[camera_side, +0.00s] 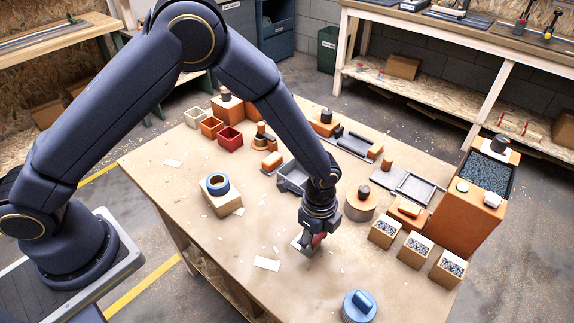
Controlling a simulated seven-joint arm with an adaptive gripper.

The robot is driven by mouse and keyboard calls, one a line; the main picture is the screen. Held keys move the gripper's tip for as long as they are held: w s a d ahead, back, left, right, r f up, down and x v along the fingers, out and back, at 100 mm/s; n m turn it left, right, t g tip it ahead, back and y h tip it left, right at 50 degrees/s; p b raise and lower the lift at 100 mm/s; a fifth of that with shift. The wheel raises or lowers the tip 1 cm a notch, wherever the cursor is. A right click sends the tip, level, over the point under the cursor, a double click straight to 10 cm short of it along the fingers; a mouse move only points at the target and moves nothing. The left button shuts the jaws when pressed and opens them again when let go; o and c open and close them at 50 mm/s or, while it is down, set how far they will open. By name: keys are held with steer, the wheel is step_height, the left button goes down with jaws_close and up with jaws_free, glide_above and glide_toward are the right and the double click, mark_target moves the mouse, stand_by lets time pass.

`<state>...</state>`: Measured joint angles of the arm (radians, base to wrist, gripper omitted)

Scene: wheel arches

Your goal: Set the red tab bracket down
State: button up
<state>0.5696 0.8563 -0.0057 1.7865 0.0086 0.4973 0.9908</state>
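My gripper (311,246) points straight down, low over the front middle of the wooden table. The red tab bracket (318,240) shows as a small red patch between its fingers, and the gripper appears shut on it. The fingers hide most of the bracket. A pale grey flat piece (297,244) shows just left of the fingertips, at or near the table top; I cannot tell whether it is part of the bracket. I also cannot tell whether the bracket touches the table.
The wooden table (220,262) has bare room left and front of my gripper, with white paper scraps. Small open-topped boxes (383,234) stand right. A blue knobbed disc (359,306) lies at the front edge.

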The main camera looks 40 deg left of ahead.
steer(key=o, duration=0.3)
steer(key=shift+r, duration=0.1)
steer(key=shift+r, duration=0.35)
steer(key=s+a+r+n+t, duration=0.1)
steer(key=a+r+n, duration=0.25)
steer(key=r, duration=0.75)
steer(key=a+r+n+t, duration=0.15)
steer(key=a+r, duration=0.35)
steer(key=r, duration=0.6)
steer(key=s+a+r+n+t, duration=0.1)
steer(key=s+a+r+n, duration=0.1)
steer(key=s+a+n, duration=0.2)
steer(key=s+a+r+n+t, duration=0.1)
steer(key=s+a+r+n, duration=0.2)
steer(key=s+a, duration=0.3)
steer(key=s+a+r+n+t, duration=0.1)
steer(key=s+a+r+n, duration=0.2)
steer(key=s+a+n, duration=0.1)
steer(key=shift+s+a+r+n, duration=0.15)
steer(key=shift+s+a+n, duration=0.3)
steer(key=shift+n, duration=0.55)
